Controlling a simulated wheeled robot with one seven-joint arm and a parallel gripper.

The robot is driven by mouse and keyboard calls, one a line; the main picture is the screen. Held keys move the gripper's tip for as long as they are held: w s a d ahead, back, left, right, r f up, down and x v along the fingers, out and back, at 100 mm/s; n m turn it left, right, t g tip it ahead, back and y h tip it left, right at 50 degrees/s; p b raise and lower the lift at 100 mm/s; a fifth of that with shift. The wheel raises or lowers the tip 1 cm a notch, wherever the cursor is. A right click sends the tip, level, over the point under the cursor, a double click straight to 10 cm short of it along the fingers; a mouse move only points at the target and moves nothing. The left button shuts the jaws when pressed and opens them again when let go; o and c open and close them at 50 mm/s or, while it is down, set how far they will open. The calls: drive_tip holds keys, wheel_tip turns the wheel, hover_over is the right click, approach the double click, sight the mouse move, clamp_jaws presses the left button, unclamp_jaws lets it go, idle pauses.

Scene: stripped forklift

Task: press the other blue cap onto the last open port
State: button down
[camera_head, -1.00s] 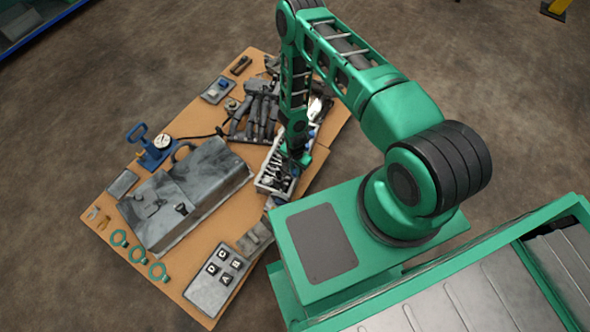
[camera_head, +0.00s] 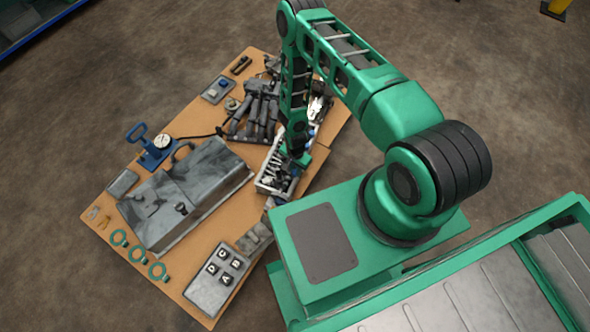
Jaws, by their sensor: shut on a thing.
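My gripper (camera_head: 297,166) points down over the white tray of metal tools (camera_head: 268,182), at the right side of the workbench. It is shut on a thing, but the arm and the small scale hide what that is. A small blue piece (camera_head: 223,83) sits on a grey pad at the back left of the bench; I cannot tell whether it is a cap. A dark grey valve-like block with several cylinders (camera_head: 257,116) lies left of my gripper, apart from it. The open port is too small to make out.
A large grey metal case (camera_head: 190,190) fills the middle of the bench. A blue hand pump with gauge (camera_head: 152,147) stands behind it to the left. Green rings (camera_head: 138,254) and a grey plate with lettered blocks (camera_head: 212,285) lie at the front. Bare bench shows between them.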

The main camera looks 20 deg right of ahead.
drive_tip(key=c, duration=1.5)
unclamp_jaws()
drive_tip(key=shift+o, duration=0.2)
drive_tip(key=shift+r, duration=0.1)
wheel_tip(320, 180, up, 10)
drive_tip(key=shift+r, duration=0.25)
